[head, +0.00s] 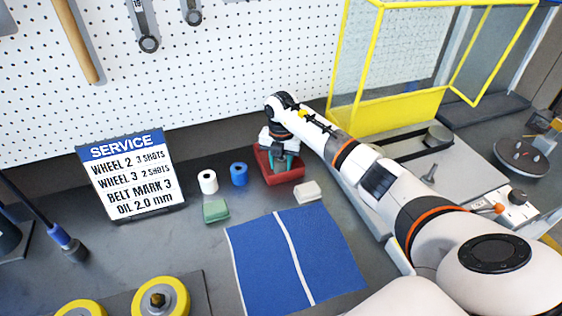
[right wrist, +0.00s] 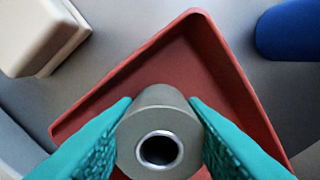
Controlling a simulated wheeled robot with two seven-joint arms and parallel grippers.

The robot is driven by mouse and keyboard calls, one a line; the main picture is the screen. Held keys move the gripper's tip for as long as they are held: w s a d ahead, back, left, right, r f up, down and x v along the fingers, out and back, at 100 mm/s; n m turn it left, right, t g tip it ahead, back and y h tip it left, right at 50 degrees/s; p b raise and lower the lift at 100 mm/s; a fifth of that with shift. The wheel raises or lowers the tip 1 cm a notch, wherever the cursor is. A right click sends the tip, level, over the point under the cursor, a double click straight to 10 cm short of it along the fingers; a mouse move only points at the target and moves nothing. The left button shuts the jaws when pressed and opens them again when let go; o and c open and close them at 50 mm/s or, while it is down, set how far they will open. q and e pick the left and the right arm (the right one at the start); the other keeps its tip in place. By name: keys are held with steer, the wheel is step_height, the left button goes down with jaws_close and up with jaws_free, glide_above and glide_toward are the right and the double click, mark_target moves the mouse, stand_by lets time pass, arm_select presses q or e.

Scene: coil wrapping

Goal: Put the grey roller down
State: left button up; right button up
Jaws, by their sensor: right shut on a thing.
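The grey roller (right wrist: 159,132) is between the teal fingers of my right gripper (right wrist: 158,122), which is shut on it. Its round end with a metal-rimmed hole faces the camera. Below it in the right wrist view is the red tray (right wrist: 92,112), and the roller is over the inside of it. In the head view my right gripper (head: 281,160) points down into the red tray (head: 262,176); the roller cannot be made out there. Whether the roller touches the tray floor I cannot tell. My left gripper is not in view.
A blue roll (head: 239,174) and a white roll (head: 208,181) stand left of the tray. A green block (head: 216,211) and a whitish block (head: 307,191) lie nearby. A blue mat (head: 260,262) lies in front. A yellow-framed guard (head: 400,109) stands behind right.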

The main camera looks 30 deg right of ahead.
steer(key=o, duration=1.1)
steer(key=shift+f, duration=0.1)
steer(key=shift+r, duration=0.3)
step_height(320, 180, up, 12)
steer(key=shift+f+b, duration=0.15)
steer(key=shift+b, duration=0.85)
